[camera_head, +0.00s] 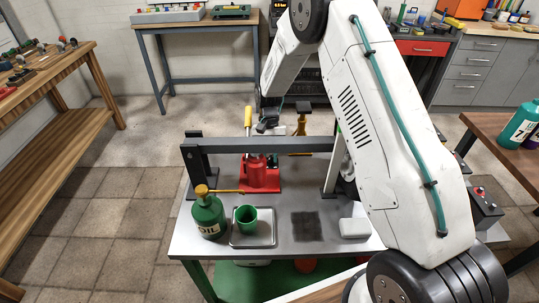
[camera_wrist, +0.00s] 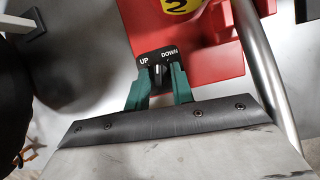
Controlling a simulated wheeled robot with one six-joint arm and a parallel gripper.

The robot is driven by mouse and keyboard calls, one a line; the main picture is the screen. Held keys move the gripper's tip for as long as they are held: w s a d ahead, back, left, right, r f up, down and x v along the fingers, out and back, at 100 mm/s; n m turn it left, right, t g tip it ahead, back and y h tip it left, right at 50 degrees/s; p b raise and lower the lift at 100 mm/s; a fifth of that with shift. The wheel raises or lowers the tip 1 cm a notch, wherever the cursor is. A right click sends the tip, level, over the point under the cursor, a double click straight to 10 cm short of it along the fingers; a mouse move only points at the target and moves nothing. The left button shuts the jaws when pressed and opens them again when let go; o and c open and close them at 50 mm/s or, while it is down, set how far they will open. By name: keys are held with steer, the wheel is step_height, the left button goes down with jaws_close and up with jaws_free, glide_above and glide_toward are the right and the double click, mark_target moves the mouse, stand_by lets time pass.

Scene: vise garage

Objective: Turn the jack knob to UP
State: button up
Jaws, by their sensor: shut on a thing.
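The mark points roughly between the two words. My gripper (camera_wrist: 159,80) has its green fingers on both sides of the knob, shut on it. In the head view my gripper and the knob are mostly hidden behind the crossbar and my arm.
A green oil can (camera_head: 207,218) and a green cup (camera_head: 246,219) on a tray stand at front left. A metal rod (camera_wrist: 262,75) runs close right of the fingers.

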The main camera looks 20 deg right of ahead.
stand_by(0.4)
steer(key=o, duration=1)
steer(key=shift+v, duration=3.95)
